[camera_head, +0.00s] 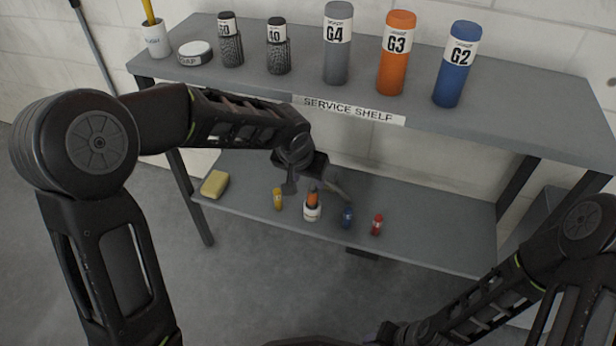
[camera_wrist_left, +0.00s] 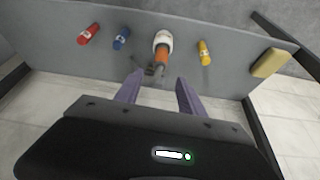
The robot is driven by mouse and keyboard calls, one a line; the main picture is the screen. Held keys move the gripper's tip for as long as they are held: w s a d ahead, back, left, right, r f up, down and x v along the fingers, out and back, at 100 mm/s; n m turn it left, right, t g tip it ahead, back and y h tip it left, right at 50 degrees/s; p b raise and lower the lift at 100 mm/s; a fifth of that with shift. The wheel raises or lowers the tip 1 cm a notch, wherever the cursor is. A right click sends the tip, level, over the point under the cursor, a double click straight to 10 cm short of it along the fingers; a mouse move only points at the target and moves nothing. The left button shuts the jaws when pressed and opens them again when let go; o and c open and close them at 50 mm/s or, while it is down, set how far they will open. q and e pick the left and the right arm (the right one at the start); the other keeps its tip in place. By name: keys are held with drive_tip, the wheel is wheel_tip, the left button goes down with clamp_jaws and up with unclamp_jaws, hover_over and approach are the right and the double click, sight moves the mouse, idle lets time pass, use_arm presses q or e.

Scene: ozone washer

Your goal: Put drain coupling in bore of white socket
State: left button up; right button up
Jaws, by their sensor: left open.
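The white socket (camera_head: 312,213) stands on the lower shelf, and it also shows in the left wrist view (camera_wrist_left: 163,38). An orange piece with a grey end (camera_head: 313,197), seemingly the drain coupling, stands upright with its lower part apparently inside the socket; it also shows in the left wrist view (camera_wrist_left: 162,53). How deep it sits is hidden. My left gripper (camera_head: 313,189) is open just above it, one finger on each side and nothing gripped. In the left wrist view its fingers (camera_wrist_left: 158,78) are apart, with the grey end near the gap.
On the lower shelf (camera_head: 430,247) stand a yellow part (camera_head: 278,199), a blue part (camera_head: 347,217) and a red part (camera_head: 377,225); a yellow sponge (camera_head: 214,184) lies left. The upper shelf (camera_head: 530,125) overhangs behind, carrying several bottles and jars.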

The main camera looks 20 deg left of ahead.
idle(0.5)
use_arm(q)
drive_tip(key=s+d+f+g+h, duration=0.1)
drive_tip(key=s+d+f+h, duration=0.15)
drive_tip(key=s+f, duration=0.4)
drive_tip(key=s+d+f+g+h, duration=0.1)
drive_tip(key=s+d+f, duration=0.3)
drive_tip(key=f, duration=0.6)
drive_tip(key=s+f+n+g, duration=0.1)
drive_tip(key=s+f+n, duration=0.2)
drive_tip(key=s+f, duration=0.7)
drive_tip(key=s, duration=0.4)
drive_tip(key=shift+s+f+n, duration=0.3)
drive_tip(key=shift+f+n, duration=0.05)
drive_tip(key=shift+n, duration=0.05)
drive_tip(key=shift+c, duration=0.2)
